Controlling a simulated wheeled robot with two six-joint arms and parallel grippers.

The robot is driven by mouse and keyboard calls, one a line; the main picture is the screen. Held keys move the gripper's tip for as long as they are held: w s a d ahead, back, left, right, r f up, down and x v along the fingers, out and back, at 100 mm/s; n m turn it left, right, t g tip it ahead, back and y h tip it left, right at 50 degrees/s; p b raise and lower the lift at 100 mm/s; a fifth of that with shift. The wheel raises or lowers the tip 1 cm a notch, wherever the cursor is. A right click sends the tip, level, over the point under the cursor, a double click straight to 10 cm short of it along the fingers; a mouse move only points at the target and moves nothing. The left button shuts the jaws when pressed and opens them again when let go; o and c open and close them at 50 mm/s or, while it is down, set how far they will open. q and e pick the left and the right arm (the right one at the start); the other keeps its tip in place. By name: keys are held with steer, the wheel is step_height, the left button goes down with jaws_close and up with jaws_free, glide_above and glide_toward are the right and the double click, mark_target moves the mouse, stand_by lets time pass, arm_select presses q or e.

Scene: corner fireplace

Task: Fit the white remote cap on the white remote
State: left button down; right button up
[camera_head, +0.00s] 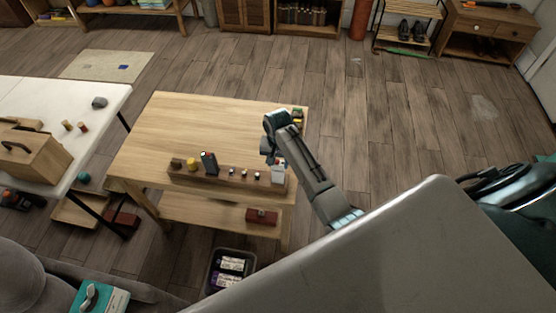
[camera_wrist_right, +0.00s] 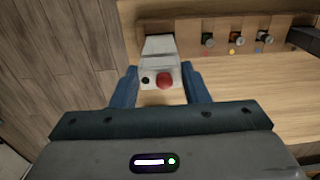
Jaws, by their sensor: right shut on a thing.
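My right gripper (camera_head: 271,153) is above the right end of the wooden rack on the table. In the right wrist view its two blue fingers (camera_wrist_right: 160,84) are shut on a white piece with a red button and a black dot, which looks like the white remote cap (camera_wrist_right: 150,68). Just beyond it a plain grey-white body, probably the white remote (camera_wrist_right: 158,45), is against the rack; it shows in the head view (camera_head: 278,177). I cannot tell whether cap and remote touch. My left gripper is not in view.
The wooden rack (camera_head: 215,180) also holds a dark remote (camera_head: 209,163) and several small knobs and pieces. A white table (camera_head: 95,100) stands at left.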

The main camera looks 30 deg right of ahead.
steer(key=shift+f, duration=0.55)
steer(key=o, duration=1)
steer(key=shift+c, duration=0.2)
steer(key=shift+r, duration=0.1)
